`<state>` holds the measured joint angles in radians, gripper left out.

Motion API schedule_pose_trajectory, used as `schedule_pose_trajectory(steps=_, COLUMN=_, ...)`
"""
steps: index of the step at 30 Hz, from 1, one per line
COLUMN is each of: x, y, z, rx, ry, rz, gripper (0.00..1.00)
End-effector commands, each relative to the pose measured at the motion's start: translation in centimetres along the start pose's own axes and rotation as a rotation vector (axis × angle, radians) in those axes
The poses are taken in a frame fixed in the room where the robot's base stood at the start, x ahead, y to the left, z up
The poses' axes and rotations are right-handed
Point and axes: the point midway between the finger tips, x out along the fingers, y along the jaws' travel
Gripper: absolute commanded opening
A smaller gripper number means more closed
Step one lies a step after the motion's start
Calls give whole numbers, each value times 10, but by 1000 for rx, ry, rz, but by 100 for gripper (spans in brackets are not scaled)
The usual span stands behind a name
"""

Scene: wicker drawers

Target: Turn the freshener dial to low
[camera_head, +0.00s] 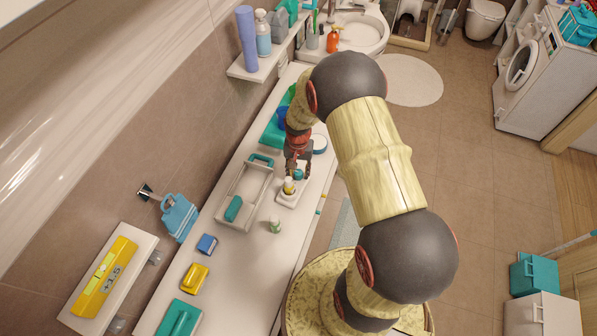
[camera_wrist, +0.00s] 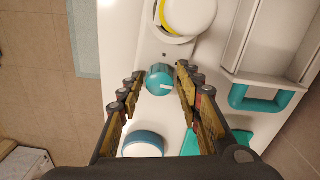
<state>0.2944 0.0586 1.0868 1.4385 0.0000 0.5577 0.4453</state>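The freshener is a white unit with a plate (camera_head: 285,203) on the long counter. A round white container with a yellow ring (camera_wrist: 190,14) stands on it. Its teal dial (camera_wrist: 161,82) shows in the wrist view with a pale mark at its lower right. My gripper (camera_wrist: 160,73) is open with one finger on each side of the dial. I cannot tell whether either finger touches it. In the head view my gripper (camera_head: 298,172) is over the freshener's far end and partly hides the dial. No setting labels are readable.
A white tray with teal handles (camera_head: 222,205) lies to the left. A round teal-and-white container (camera_head: 319,144) is close beyond my gripper. A small white-and-green bottle (camera_head: 275,225) stands nearer. A blue box (camera_head: 207,244) and a yellow one (camera_head: 195,278) lie farther along the counter.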

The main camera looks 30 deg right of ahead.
Motion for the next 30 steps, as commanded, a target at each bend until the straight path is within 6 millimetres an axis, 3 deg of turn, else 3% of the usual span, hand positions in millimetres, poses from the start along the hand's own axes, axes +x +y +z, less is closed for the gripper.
schedule_pose_trajectory(steps=17, x=0, y=0, z=0, rx=0, ry=0, rz=0, gripper=0)
schedule_pose_trajectory(steps=30, x=0, y=0, z=0, rx=-83, ry=0, rz=0, gripper=0)
